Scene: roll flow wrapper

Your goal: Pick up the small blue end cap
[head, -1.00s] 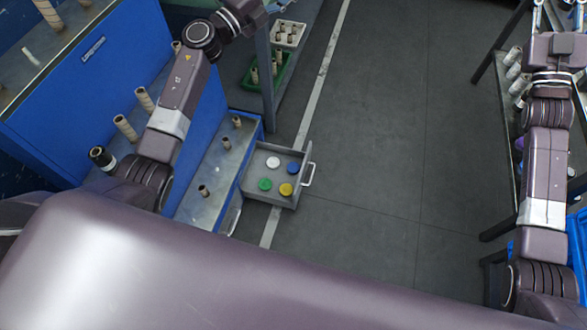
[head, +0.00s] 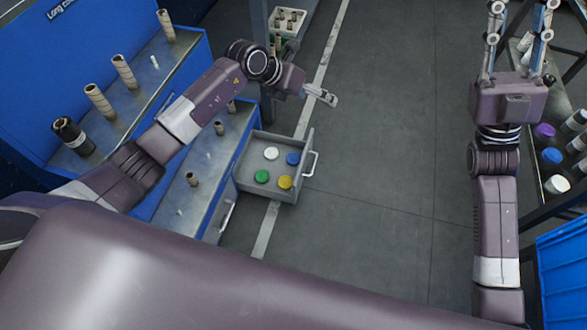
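A small blue end cap (head: 293,158) lies in the back right of an open grey drawer (head: 270,139), beside a white cap (head: 271,153), a green cap (head: 262,176) and a yellow cap (head: 285,182). My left gripper (head: 328,97) is in the air beyond the drawer and up to its right in the picture, apart from the caps. Its fingers show edge-on, so I cannot tell if they are parted. My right gripper (head: 523,12) has its fingers apart with nothing seen between them, far to the right of the drawer.
A blue bench (head: 213,155) with cardboard cores is left of the drawer. A rack on the right holds a purple cap (head: 544,131), another blue cap (head: 552,155) and a white cap (head: 557,184). A blue crate (head: 565,270) is at lower right. The middle floor is clear.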

